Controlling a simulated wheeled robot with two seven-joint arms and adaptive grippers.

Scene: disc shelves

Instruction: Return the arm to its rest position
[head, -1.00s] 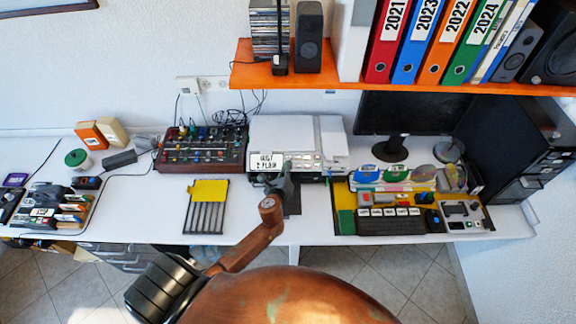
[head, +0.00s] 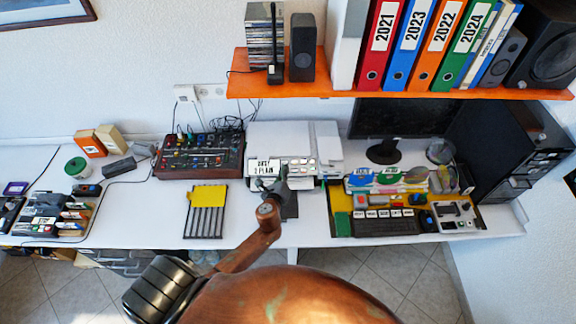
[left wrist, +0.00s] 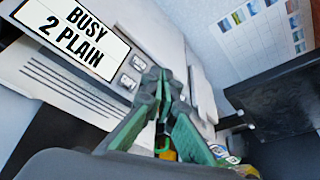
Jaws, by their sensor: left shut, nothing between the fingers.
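My left arm, brown with a dark wrist, reaches up from the bottom of the head view. Its left gripper (head: 271,183) is shut and empty, in front of the white machine on the desk. In the left wrist view the green-grey fingers (left wrist: 160,82) meet at their tips with nothing between them. The sign reading "BUSY 2 PLAIN" (left wrist: 75,35) lies up and left of the fingertips there; in the head view the sign (head: 263,168) is just behind the gripper. My right gripper is not in view.
The white machine (head: 293,139) stands mid-desk. A slotted rack with a yellow top (head: 207,196) lies left of the gripper. A yellow tray with discs and a dark keyboard (head: 384,222) sits right. An orange shelf (head: 400,90) hangs above. Bare white desk (head: 150,210) shows at left.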

